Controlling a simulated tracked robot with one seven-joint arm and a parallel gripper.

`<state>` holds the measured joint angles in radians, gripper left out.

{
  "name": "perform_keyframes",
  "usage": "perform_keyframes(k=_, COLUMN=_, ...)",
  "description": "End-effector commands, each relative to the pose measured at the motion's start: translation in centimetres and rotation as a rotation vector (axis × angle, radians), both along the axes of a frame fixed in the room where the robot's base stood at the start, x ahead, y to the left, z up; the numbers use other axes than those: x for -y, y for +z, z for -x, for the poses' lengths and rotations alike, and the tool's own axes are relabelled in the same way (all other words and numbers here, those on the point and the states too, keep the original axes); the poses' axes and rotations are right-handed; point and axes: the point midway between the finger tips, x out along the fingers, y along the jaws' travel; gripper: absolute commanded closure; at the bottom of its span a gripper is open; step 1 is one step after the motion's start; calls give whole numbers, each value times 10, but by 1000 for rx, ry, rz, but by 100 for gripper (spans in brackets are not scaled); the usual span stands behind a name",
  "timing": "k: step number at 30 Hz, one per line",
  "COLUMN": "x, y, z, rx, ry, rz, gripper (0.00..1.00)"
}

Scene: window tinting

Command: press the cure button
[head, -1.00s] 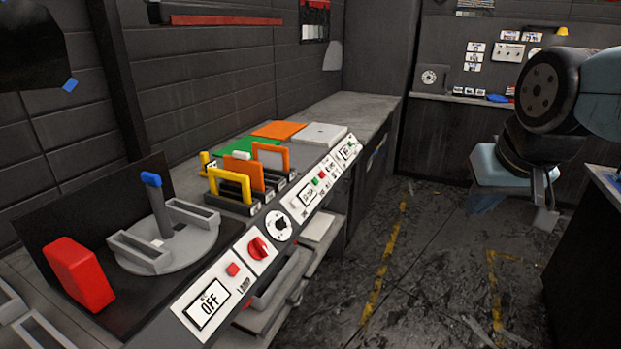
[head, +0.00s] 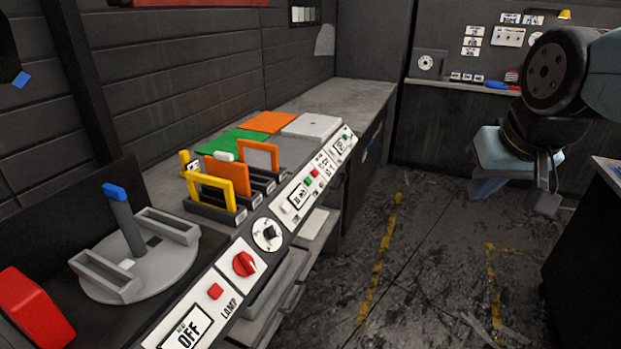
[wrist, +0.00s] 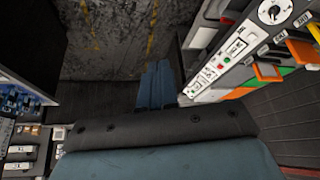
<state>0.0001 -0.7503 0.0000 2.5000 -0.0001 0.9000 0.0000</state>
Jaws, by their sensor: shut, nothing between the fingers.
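The sloped control panel (head: 268,236) runs along the bench front in the head view. I cannot read which one is marked cure. The panel (wrist: 240,45) also shows at upper right in the wrist view. My gripper (wrist: 158,68) is shut and empty, over the floor and apart from the panel. In the head view my arm hangs at the right, away from the bench.
On the bench stand a grey turntable (head: 150,268) with a blue-topped post, a red block (head: 32,308), a rack with yellow and orange frames (head: 215,188), and green (head: 237,143) and orange (head: 268,122) sheets. A dark counter (head: 590,250) is at right. Floor (head: 430,250) between is clear.

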Motion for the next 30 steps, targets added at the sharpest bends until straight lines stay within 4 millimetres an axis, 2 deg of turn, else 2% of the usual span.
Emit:
perform_keyframes(k=5, x=0, y=0, z=-4, rx=3, ry=3, rz=6, gripper=100)
perform_keyframes(k=8, x=0, y=0, z=-18, rx=16, ry=14, rz=27, gripper=100)
perform_keyframes(k=11, x=-4, y=-1, z=-45, rx=42, ry=36, rz=67, gripper=100)
perform_keyframes(k=20, x=-19, y=-16, z=-153, rx=164, ry=178, rz=194, gripper=100)
perform_keyframes(k=30, x=-56, y=-57, z=-264, rx=315, ry=386, rz=252, gripper=100)
